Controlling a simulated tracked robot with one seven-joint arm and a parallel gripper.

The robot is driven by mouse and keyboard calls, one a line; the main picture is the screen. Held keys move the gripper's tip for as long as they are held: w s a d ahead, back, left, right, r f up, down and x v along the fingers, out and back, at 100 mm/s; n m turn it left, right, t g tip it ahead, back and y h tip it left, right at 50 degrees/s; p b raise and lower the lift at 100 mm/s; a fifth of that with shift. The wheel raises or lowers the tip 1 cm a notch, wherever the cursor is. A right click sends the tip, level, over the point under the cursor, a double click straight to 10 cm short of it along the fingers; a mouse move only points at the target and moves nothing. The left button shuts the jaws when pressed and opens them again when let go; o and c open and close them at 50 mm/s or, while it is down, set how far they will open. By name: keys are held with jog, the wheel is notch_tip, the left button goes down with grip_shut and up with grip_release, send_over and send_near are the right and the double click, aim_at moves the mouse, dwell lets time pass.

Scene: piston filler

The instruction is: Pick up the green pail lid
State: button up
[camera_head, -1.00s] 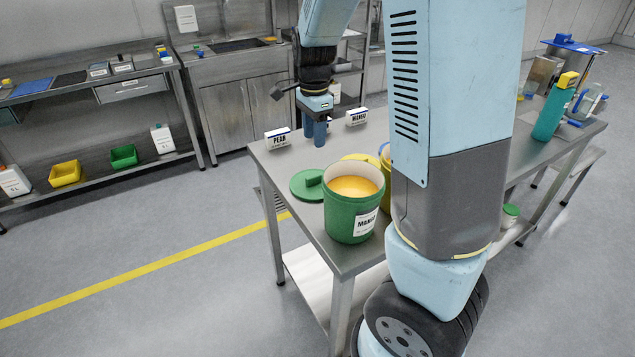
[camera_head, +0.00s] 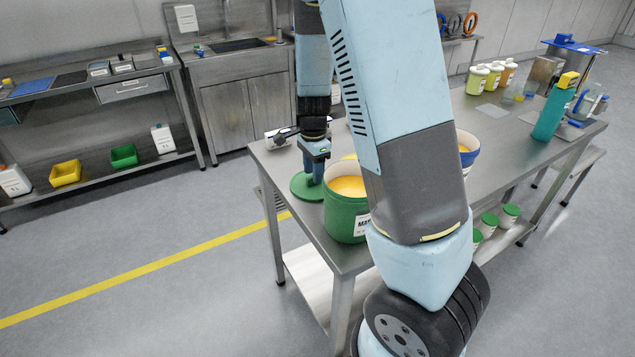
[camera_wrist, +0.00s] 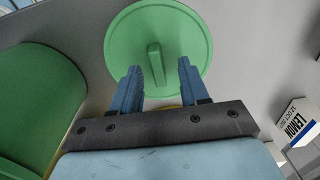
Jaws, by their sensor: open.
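The green pail lid (camera_head: 301,190) lies flat on the steel table, beside the green pail (camera_head: 345,222) of orange-yellow contents. In the wrist view the lid (camera_wrist: 190,38) is a round disc with an upright bar handle (camera_wrist: 155,64) at its middle. My gripper (camera_head: 313,182) is over the lid, pointing down. In the wrist view its two blue fingers (camera_wrist: 160,72) are apart, one to each side of the handle's line, with nothing held. The gap in height between fingertips and handle is hard to tell.
The green pail (camera_wrist: 38,105) stands close on the left in the wrist view. A LEMON label block (camera_wrist: 297,124) stands on the right.

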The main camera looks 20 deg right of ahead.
jog(key=shift+f, duration=0.8)
grip_shut()
